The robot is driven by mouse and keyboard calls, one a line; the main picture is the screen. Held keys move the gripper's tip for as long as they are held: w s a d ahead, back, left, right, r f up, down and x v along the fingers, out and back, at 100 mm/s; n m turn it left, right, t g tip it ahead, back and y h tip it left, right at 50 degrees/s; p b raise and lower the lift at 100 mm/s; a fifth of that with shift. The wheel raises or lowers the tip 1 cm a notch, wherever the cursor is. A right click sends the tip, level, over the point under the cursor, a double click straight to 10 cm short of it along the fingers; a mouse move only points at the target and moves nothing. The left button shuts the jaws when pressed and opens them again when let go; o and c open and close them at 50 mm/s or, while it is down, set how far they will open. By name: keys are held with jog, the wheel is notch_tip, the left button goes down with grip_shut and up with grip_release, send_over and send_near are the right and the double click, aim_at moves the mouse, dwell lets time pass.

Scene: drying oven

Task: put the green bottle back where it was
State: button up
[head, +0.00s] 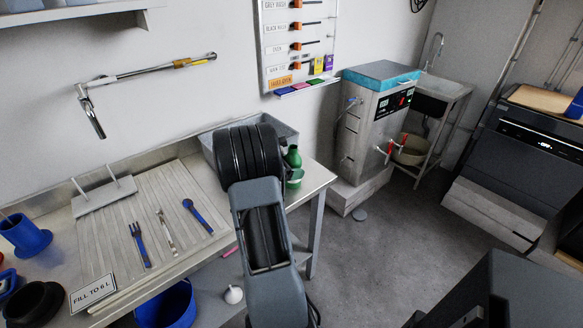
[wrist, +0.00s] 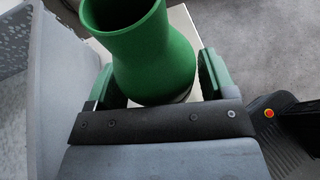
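The green bottle (head: 293,157) shows in the head view just right of the black end of my arm, by the right end of the bench. My arm hides part of it. In the wrist view the green bottle (wrist: 152,62) is large, its flared mouth toward the camera. My gripper (wrist: 157,75) has one green-padded finger on each side of the bottle. The pads look close against its sides, but whether they press on it is unclear. A pale surface shows behind the bottle.
A grey basin (head: 207,143) stands beside the bottle on the bench; its speckled wall fills the wrist view's left. A ribbed board (head: 122,222) holds blue-handled tools. An oven-like unit (head: 375,115) and a sink (head: 437,88) stand right. Open floor (head: 390,235) lies right of the bench.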

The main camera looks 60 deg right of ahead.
jog(key=shift+o, duration=0.8)
jog(key=shift+r, duration=0.3)
jog(key=v, duration=1.2)
jog(key=s+a+m+t+y, duration=0.3)
jog(key=a+m+y, duration=0.3)
jog(key=a, duration=1.1)
jog(key=s+a+m+t+y, duration=0.3)
jog(key=a+m+t+y, duration=0.2)
jog(key=a, duration=1.2)
jog(key=shift+m+t+y+p, duration=0.4)
jog(key=shift+m+t, duration=0.2)
jog(key=shift+t, duration=0.2)
